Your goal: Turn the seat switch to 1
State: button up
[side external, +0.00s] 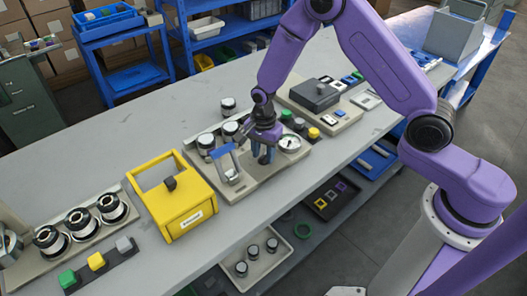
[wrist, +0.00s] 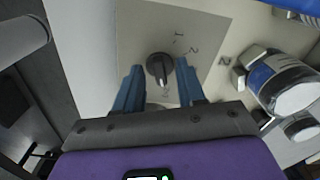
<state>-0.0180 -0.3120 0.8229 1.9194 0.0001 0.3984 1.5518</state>
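The seat switch, a dark round knob (wrist: 158,60) with a pale pointer mark, sits on a light square plate (wrist: 135,30) in the wrist view. Its mark points down in the picture, towards a faint label. The labels 1 and 2 are printed above and to the right of the knob. My gripper (wrist: 160,68) is open, its two blue fingers on either side of the knob with gaps between. In the side view my gripper (side external: 264,156) hangs low over the grey panel (side external: 258,184), and the knob cannot be made out there.
A blue-handled fixture (side external: 228,163) stands just left of my gripper. A round gauge (side external: 289,143) is close on the right, and white-topped rolls (side external: 206,143) are behind left. A yellow box (side external: 172,200) stands further left.

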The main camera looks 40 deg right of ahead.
grip_shut()
